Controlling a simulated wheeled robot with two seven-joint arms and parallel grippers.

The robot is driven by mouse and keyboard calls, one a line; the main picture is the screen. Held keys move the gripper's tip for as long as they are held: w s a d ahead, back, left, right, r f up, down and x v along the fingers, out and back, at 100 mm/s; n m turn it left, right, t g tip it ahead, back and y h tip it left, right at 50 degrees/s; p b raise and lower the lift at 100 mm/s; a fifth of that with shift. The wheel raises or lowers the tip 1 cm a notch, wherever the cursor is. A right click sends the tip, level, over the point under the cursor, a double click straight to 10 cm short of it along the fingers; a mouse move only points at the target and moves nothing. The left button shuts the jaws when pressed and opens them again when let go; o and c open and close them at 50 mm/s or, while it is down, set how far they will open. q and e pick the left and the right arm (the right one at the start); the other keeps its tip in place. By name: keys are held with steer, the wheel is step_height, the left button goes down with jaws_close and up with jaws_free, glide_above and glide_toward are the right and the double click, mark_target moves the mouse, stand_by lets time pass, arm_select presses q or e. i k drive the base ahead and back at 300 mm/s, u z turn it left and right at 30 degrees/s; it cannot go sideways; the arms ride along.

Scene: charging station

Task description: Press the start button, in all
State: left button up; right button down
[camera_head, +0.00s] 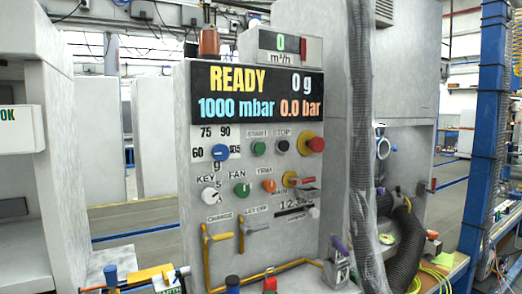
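The start button (259,148) is a small green round button under the START label on the grey control panel (235,180). It is in plain view, with nothing in front of it. A black stop button (283,146) sits just to its right under the STOP label. The display (231,94) above reads READY, 0 g, 1000 mbar and 0.0 bar. Neither of my grippers shows in the head view.
A large red button (316,144) on a yellow base sits right of the stop button. A blue knob (220,152), green fan knob (242,189) and orange knob (269,185) are close by. Yellow-handled levers (207,255) stand lower. A thick grey hose (362,140) hangs at right.

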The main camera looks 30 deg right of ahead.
mark_target(259, 148)
steer(key=z, duration=2.15)
steer(key=i, duration=1.2)
steer(key=u, duration=3.1)
